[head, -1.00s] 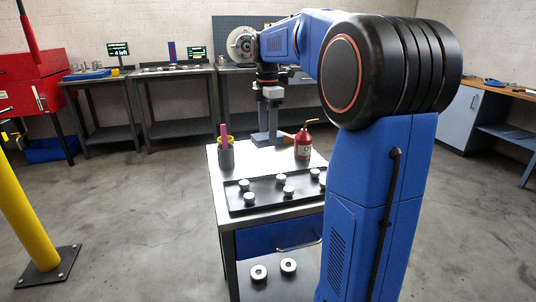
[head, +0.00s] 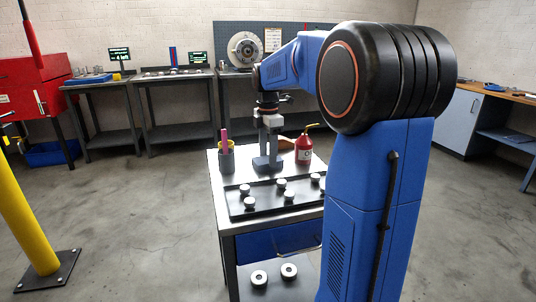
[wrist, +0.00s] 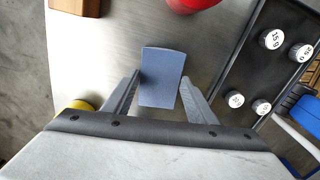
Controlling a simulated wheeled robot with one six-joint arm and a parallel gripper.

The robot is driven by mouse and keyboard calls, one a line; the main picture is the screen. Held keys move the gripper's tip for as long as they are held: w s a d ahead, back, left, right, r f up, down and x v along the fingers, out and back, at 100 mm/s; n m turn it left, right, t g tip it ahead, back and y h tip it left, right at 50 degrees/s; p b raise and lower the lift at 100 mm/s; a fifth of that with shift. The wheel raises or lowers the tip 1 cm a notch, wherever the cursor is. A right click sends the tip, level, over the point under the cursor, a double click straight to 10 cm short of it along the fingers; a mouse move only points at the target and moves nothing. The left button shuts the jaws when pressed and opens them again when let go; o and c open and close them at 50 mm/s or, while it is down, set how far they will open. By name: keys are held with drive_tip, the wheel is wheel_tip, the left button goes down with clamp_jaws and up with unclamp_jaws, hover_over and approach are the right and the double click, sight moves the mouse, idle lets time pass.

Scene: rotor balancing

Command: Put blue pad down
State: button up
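The blue pad (wrist: 162,78) is a flat blue-grey block between the two fingertips of my gripper (wrist: 161,85) in the wrist view. Both fingers appear to touch its sides, so my gripper looks shut on it. In the head view my gripper (head: 268,148) points down over the back part of the cart top (head: 235,163), with the blue pad (head: 267,163) at its tips. The pad is very low over the bare metal or touching it; I cannot tell which.
A black tray (head: 238,208) with several round weights lies in front. A cup with a pink marker (head: 227,160) stands left, a red bottle (head: 303,150) right. A wooden block (wrist: 88,6) is near the edge. Bare metal surrounds the pad.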

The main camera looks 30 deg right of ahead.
drive_tip(key=o, duration=0.3)
drive_tip(key=shift+f, duration=0.15)
wheel_tip(320, 180, up, 17)
drive_tip(key=shift+s+a+r, duration=0.2)
idle(0.4)
idle(0.4)
